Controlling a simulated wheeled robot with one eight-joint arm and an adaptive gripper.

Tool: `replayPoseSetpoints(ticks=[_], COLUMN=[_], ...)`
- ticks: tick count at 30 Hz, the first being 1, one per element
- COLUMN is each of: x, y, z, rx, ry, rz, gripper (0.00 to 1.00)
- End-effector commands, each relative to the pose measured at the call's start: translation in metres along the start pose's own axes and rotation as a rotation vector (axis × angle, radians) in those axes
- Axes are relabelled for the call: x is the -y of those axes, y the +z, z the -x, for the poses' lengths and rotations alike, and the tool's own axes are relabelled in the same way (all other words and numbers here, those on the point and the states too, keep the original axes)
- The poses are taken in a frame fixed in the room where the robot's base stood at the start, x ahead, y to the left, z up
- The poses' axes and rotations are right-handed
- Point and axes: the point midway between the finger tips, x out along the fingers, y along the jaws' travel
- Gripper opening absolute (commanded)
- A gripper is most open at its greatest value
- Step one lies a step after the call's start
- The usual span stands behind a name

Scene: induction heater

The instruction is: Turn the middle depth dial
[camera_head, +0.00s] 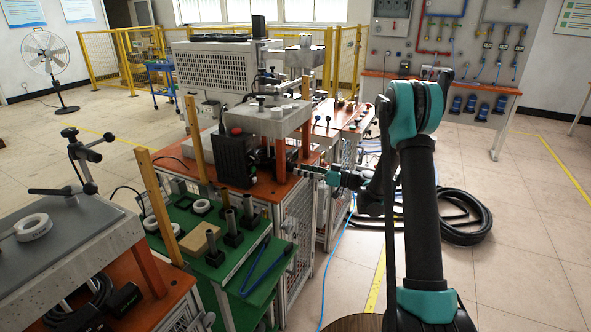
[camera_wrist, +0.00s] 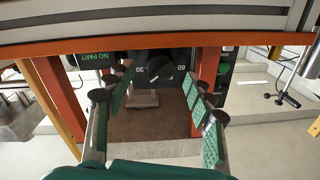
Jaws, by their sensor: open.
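A dark dial (camera_wrist: 158,70) with "30" and "60" marked beside it shows in the wrist view, under the machine's top plate, between two orange posts. I see no other dial clearly, so I cannot confirm that it is the middle one. My gripper (camera_wrist: 158,82) is open, with its green-padded fingers on either side of the dial in the picture. Nothing is between the pads, and I cannot tell how far the tips are from the dial. In the head view my gripper (camera_head: 308,170) reaches in from the right at the middle station, where the dial is hidden.
A green "NO PART" display (camera_wrist: 114,56) is left of the dial. Orange posts (camera_wrist: 208,75) stand close beside the fingers, with the top plate (camera_wrist: 150,24) above. A black control box (camera_head: 236,158) and green tray table (camera_head: 190,222) are near the station.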

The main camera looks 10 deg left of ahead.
Motion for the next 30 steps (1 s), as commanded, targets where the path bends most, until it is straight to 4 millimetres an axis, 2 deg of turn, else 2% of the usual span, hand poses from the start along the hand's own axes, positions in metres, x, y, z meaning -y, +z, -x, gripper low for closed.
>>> replayPoseSetpoints(ticks=[3, 7, 19, 30], x=[0.001, 0.000, 0.000, 0.000], y=[0.000, 0.000, 0.000, 0.000], z=[-0.018, -0.029, -0.035, -0.035], rx=[0.001, 0.000, 0.000, 0.000], ry=[-0.002, -0.001, 0.000, 0.000], rz=[0.000, 0.000, 0.000, 0.000], gripper=[0.54, 0.54, 0.53, 0.07])
